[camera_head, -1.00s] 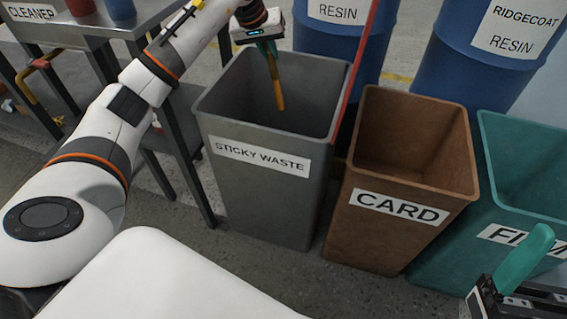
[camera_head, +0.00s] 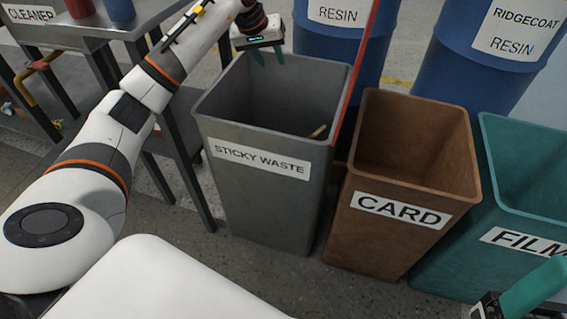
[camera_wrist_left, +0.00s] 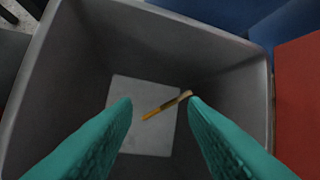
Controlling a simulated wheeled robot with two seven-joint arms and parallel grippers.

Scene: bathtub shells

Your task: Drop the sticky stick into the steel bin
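The grey steel bin (camera_head: 262,205), labelled STICKY WASTE, stands upright on the floor. The sticky stick (camera_head: 319,131), yellow-brown with a dark band, is inside the bin; only one end shows near the right front rim in the head view. In the left wrist view the whole stick (camera_wrist_left: 165,106) lies slanted below the fingertips; I cannot tell whether it rests on the bottom or is still falling. My left gripper (camera_head: 268,58) is open and empty above the bin's back rim. My right gripper (camera_head: 537,286) shows only partly, at the bottom right corner.
A brown CARD bin (camera_head: 398,234) and a teal FILM bin (camera_head: 470,255) stand to the right. Blue resin drums (camera_head: 460,75) stand behind. A red post (camera_head: 352,85) rises beside the grey bin. A metal table (camera_head: 130,28) with cups is at the left.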

